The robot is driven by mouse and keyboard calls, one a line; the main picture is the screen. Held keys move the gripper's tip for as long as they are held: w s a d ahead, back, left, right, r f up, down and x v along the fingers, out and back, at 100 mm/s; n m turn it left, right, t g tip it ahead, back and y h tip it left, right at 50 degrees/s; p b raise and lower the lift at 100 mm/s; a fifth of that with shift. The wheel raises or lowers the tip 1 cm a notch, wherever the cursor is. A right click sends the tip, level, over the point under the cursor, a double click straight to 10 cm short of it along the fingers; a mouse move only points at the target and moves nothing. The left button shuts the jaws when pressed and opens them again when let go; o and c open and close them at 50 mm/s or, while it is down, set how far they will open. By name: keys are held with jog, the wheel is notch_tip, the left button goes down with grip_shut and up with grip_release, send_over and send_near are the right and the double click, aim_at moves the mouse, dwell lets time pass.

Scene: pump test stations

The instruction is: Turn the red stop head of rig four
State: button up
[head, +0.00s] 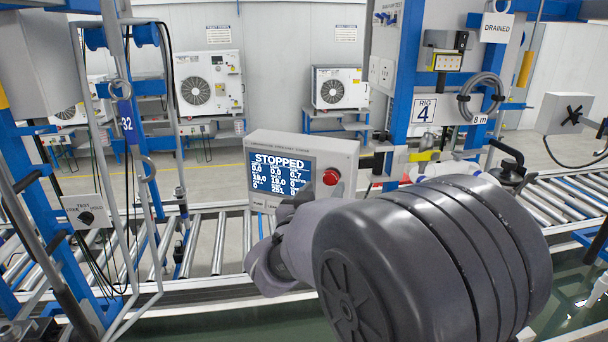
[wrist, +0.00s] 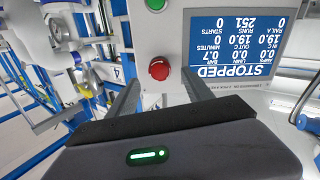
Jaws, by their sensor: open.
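The red stop head (head: 331,177) is a round knob on the right of a grey control box (head: 349,147), beside a blue screen (head: 281,173) reading STOPPED. In the wrist view, which is upside down, the red stop head (wrist: 159,68) appears just beyond and between my fingertips. My gripper (wrist: 162,82) is open and empty, with one dark finger on either side of the head's line. I cannot tell whether the tips reach around it; no contact shows. In the head view my arm hides most of the gripper, in front of the box's lower edge.
A RIG 4 sign (head: 424,110) hangs on the blue post right of the box. A green button (wrist: 155,4) sits on the same panel. A TEST switch box (head: 87,215) is at left.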

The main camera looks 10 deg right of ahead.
aim_at(329, 180)
jog(key=x, duration=0.5)
jog(key=shift+s, duration=0.1)
jog(key=shift+c, duration=0.2)
